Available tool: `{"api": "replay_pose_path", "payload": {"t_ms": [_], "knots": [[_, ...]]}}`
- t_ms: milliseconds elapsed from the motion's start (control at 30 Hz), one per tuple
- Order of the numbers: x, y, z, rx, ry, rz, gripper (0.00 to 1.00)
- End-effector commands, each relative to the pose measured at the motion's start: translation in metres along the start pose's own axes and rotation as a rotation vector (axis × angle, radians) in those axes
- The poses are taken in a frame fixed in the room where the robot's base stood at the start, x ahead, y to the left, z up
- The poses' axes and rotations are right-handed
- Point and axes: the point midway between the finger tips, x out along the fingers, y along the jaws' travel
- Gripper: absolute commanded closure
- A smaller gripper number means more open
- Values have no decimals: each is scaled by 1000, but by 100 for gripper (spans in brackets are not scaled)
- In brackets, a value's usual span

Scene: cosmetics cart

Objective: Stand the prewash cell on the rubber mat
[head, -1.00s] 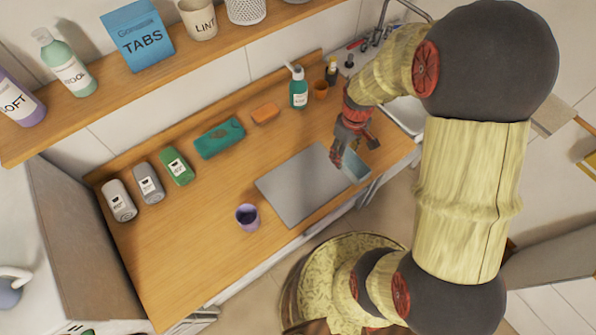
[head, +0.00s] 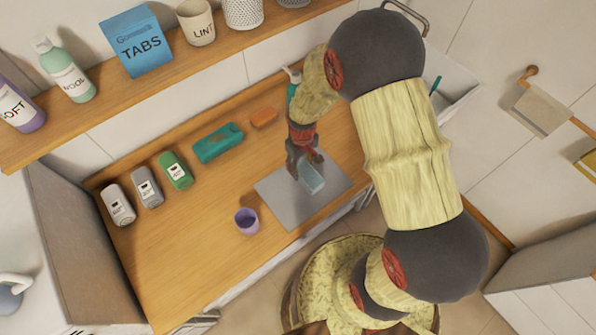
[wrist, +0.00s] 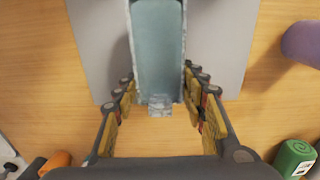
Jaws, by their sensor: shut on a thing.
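The prewash cell, which I take to be the pale blue, clear-edged block (head: 312,180), is held by my gripper (head: 302,164) over the grey rubber mat (head: 283,207). In the wrist view the cell (wrist: 158,45) runs lengthwise away from the gripper (wrist: 158,90), with the fingers on both sides of its near end. The rubber mat also shows there (wrist: 228,50), behind the cell. The cell looks tilted rather than upright. I cannot tell whether it touches the mat.
A purple cup (head: 247,221) stands close to the mat's left edge. The counter's front left is clear.

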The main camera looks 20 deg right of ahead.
Motion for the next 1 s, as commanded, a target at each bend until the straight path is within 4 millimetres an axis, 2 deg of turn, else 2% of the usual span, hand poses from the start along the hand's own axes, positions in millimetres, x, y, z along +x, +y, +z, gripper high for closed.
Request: {"api": "replay_pose_path", "payload": {"t_ms": [267,533,933,967,1000], "knots": [[12,-7,-7,0,-1,0,83],[41,-9,-8,1,-1,0,83],[48,-8,-9,0,1,0,83],[48,-8,-8,0,0,0,58],[47,-8,-8,0,0,0,55]]}}
